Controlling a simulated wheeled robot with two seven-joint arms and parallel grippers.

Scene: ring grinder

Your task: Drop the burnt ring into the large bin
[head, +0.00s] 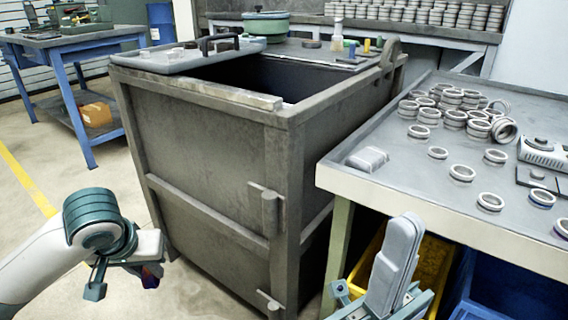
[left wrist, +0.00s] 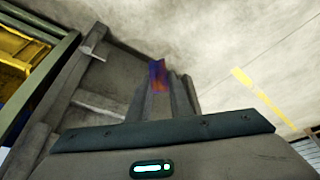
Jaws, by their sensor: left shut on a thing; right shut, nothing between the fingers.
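The burnt ring shows only as a small purple and orange edge (left wrist: 158,75) between my left fingertips in the left wrist view. My left gripper (head: 150,270) is shut on it, low over the floor, left of the large bin and below its rim; the ring also shows there as a dark purple-red spot (head: 150,281). The large bin (head: 215,150) is a dark grey metal box in the middle of the head view, its top partly open. Its side also shows in the left wrist view (left wrist: 75,85). My right gripper (head: 405,232) is shut and empty, in front of the workbench.
A grey plate with a black handle (head: 175,62) covers part of the bin top at left. The workbench (head: 400,175) at right holds several rings (head: 462,172). Yellow (head: 432,262) and blue crates (head: 515,290) stand below it. A blue-legged table (head: 75,110) stands back left.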

